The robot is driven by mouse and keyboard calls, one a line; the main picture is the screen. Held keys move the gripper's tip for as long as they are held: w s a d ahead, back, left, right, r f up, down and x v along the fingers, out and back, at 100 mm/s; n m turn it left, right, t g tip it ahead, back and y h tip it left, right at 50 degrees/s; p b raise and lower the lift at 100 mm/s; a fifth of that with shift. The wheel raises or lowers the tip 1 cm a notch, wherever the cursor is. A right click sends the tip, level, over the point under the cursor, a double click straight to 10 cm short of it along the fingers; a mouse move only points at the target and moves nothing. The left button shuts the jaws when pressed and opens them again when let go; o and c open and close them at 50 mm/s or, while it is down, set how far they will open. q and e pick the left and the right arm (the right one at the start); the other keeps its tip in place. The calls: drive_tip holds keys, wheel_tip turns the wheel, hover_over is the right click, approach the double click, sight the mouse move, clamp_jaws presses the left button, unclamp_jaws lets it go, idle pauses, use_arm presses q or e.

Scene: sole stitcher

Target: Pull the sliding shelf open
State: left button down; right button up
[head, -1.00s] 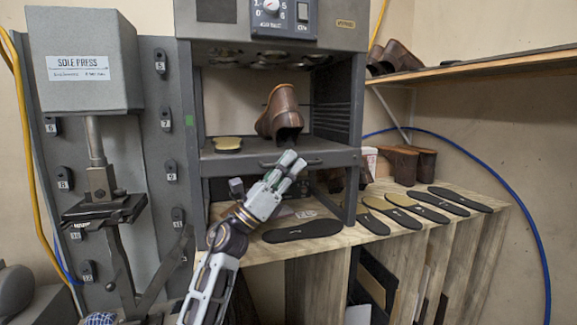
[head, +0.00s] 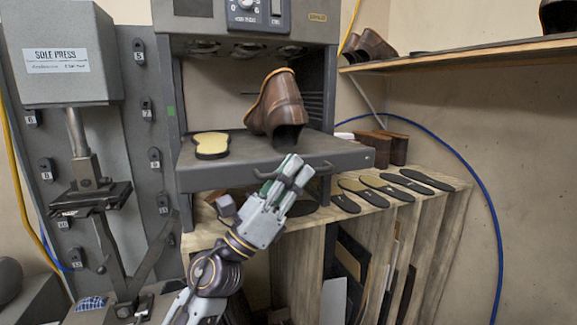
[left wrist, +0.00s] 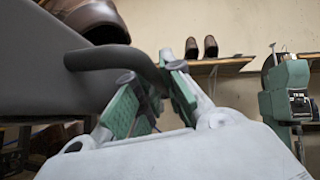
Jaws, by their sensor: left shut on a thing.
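The grey sliding shelf (head: 330,152) stands out from the front of the grey machine. A brown boot (head: 277,105) and a yellow-topped sole piece (head: 211,144) rest on it. My left gripper (head: 290,170) is shut on the dark bar handle (head: 318,170) on the shelf's front edge. In the left wrist view the handle (left wrist: 100,57) runs between the green-padded fingers of the left gripper (left wrist: 150,95), beside the grey shelf (left wrist: 35,60). My right gripper is not in view.
The sole press (head: 65,60) stands at the left. Several dark soles (head: 390,188) lie on the wooden rack below and right of the shelf. A wall shelf (head: 460,52) holds shoes at upper right. A blue hose (head: 470,175) curves along the wall.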

use_arm(q)
drive_tip(key=shift+s+d, duration=0.1)
drive_tip(key=shift+s, duration=0.2)
drive_tip(key=shift+w, duration=0.1)
drive_tip(key=c, duration=1.8)
unclamp_jaws()
drive_tip(key=shift+f, duration=0.1)
drive_tip(key=shift+v, duration=6)
